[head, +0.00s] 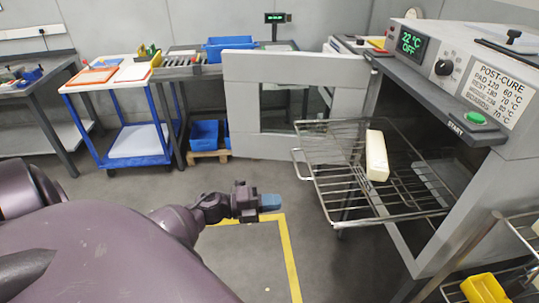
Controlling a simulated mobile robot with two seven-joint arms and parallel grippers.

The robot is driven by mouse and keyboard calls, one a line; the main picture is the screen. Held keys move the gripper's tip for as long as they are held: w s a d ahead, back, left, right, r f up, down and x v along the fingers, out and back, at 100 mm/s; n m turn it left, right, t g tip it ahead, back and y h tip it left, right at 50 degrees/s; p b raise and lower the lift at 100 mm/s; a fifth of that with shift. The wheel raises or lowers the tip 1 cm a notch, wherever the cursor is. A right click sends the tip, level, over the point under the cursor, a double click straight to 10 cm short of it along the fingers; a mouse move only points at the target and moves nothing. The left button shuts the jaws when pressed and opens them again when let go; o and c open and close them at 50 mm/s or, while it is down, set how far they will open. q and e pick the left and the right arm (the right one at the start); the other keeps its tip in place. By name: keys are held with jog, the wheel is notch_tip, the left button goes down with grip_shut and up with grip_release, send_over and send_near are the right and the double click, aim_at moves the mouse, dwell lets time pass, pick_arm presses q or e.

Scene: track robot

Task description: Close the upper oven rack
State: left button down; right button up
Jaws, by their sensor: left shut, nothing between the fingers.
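The oven (460,95) stands at the right with its door (240,105) swung open to the left. The upper wire rack (335,182) is pulled out of the oven opening, its front handle bar (299,164) facing left. A long cream block (376,156) lies on this rack. My left gripper (272,202) is shut and empty, left of and below the rack's handle in the picture, apart from it. Its blue fingertips point right. My right gripper is not in view.
A cart with a yellow bin (485,289) stands at the lower right, close to the oven. A blue trolley (130,125) and workbenches line the back left. Yellow tape (287,250) marks the floor. The floor left of the rack is clear.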

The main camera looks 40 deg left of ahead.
aim_at(372, 191)
pick_arm(q)
jog(key=x, duration=1)
jog(key=shift+p, duration=0.45)
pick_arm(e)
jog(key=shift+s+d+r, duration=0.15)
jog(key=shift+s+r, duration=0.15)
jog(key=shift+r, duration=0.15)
pick_arm(q)
jog(key=shift+w, duration=0.1)
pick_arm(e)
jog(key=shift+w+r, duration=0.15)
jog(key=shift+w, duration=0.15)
